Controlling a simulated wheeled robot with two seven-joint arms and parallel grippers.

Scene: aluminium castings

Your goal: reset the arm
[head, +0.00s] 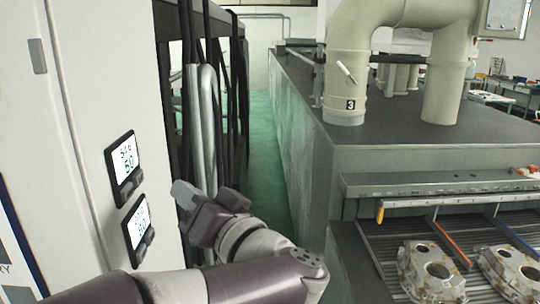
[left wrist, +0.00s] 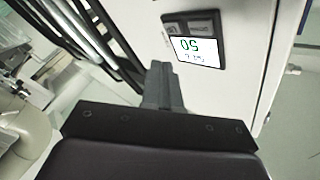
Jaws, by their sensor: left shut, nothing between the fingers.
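My left arm comes in along the bottom of the head view, and its left gripper (head: 182,193) points up and left, close to a white cabinet (head: 85,120). The left gripper is shut with nothing held. In the left wrist view its fingers (left wrist: 162,85) are together, in front of the cabinet face below and left of a lit display (left wrist: 195,50). I cannot tell if they touch the cabinet. My right gripper is not in view.
Two control displays, an upper (head: 124,165) and a lower (head: 139,229), sit on the cabinet. Black cables hang behind it. A grey machine (head: 400,165) with beige ducts (head: 350,60) stands right, with castings (head: 432,271) on its slatted conveyor. A green aisle (head: 262,130) runs between.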

